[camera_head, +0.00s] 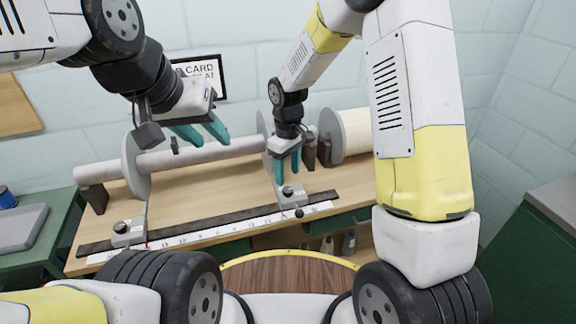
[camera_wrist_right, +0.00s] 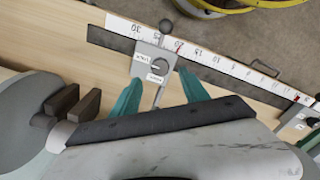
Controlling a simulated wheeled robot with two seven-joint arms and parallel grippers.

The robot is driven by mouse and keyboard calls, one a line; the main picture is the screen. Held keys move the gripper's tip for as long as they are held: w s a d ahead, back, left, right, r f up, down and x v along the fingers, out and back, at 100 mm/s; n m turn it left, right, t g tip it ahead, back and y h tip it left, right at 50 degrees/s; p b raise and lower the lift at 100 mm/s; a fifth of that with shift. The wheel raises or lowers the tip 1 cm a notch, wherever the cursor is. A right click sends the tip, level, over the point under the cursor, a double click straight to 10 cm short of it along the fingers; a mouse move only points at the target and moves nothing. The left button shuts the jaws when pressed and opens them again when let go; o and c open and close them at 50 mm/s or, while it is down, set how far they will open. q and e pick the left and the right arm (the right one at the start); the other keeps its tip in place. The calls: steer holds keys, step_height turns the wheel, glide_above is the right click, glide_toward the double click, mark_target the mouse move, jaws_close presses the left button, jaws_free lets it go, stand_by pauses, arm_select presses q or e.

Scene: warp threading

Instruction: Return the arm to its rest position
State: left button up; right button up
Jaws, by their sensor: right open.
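My left gripper (camera_head: 203,131) is at the left in the head view, above the roller. Its teal fingers are apart and nothing shows between them. My right gripper (camera_head: 288,168) hangs over the right part of the bench, just above the right slider. In the right wrist view its teal fingers (camera_wrist_right: 160,96) are spread apart, with the right slider block (camera_wrist_right: 152,62) visible beyond them. That block has a dark round knob and a thin rod with a ball end. It sits on the dark rail (camera_wrist_right: 225,78) beside a white numbered scale (camera_wrist_right: 205,58).
A pale roller (camera_head: 200,153) with large end discs lies along the back of the wooden bench (camera_head: 200,205). A second slider (camera_head: 128,232) sits at the rail's left end. A framed sign (camera_head: 203,75) hangs on the wall. A green cabinet (camera_head: 545,235) stands at the right.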

steer(key=shift+r, duration=1.05)
steer(key=shift+d+r, duration=0.1)
steer(key=shift+r, duration=0.15)
steer(key=s+d+r+m+t, duration=0.1)
steer(key=s+d+r+m, duration=0.15)
steer(key=r, duration=0.25)
steer(key=s+d+r+m+t+y, duration=0.1)
steer(key=s+d+r, duration=0.25)
steer(key=r, duration=0.25)
steer(key=s+d+r+m+t, duration=0.1)
steer(key=s+d+r, duration=0.15)
steer(key=r, duration=0.25)
steer(key=s+d+r+m+t+y, duration=0.1)
steer(key=s+d+r+m+t, duration=0.2)
steer(key=s, duration=0.8)
steer(key=shift+s+d+r+m, duration=0.3)
steer(key=shift+d+r+m, duration=0.75)
steer(key=shift+d+r, duration=0.45)
